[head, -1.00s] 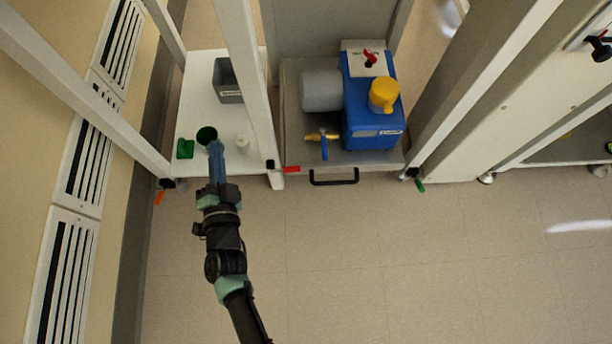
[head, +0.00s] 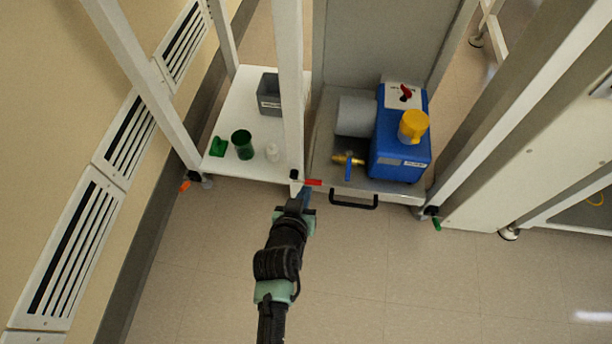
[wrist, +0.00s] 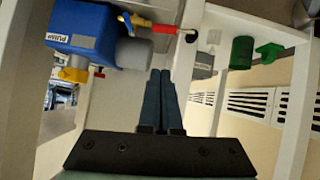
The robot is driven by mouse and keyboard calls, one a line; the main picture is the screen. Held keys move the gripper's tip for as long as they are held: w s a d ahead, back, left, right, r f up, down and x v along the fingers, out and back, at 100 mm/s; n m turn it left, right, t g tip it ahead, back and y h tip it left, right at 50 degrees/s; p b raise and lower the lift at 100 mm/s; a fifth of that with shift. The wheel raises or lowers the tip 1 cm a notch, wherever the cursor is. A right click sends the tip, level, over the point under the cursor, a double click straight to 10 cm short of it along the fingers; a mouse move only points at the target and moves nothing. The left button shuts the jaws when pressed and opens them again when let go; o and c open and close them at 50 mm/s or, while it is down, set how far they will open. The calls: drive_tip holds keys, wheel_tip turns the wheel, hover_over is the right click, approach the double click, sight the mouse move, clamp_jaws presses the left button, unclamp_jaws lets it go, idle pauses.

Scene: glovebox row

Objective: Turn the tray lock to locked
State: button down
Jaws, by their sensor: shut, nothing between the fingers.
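A small red lever (head: 313,182), which looks like the tray lock, sits at the left front corner of the grey pump tray (head: 388,196), beside the white post. It points sideways to the right. In the wrist view the red lever (wrist: 164,29) shows near the top, next to a dark pivot. My gripper (head: 306,192) is just in front of the lever, with its blue fingers shut and empty. In the wrist view the fingertips (wrist: 160,74) appear below the lever. I cannot tell whether they touch it.
The tray carries a blue pump (head: 400,150) and a yellow valve (head: 347,159) with a blue handle; a black handle (head: 354,202) is on its front. The shelf at left holds a green cup (head: 242,144), white bottle (head: 272,152) and grey bin (head: 269,95). Floor in front is clear.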

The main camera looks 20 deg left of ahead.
drive_tip(key=b, duration=0.4)
hover_over(312, 184)
drive_tip(key=s, duration=0.2)
wheel_tip(312, 184, down, 5)
drive_tip(key=shift+d+f+b, duration=0.2)
drive_tip(key=shift+f+b, duration=0.25)
drive_tip(key=shift+f, duration=0.05)
drive_tip(key=shift+d+f+b, duration=0.15)
drive_tip(key=shift+f+b, duration=0.25)
drive_tip(key=shift+f, duration=0.1)
drive_tip(key=shift+w+f+b, duration=0.1)
drive_tip(key=shift+f+b, duration=0.2)
drive_tip(key=shift+f, duration=0.1)
drive_tip(key=shift+f, duration=0.2)
drive_tip(key=shift+d+y+b, duration=0.1)
drive_tip(key=shift+y+b, duration=0.2)
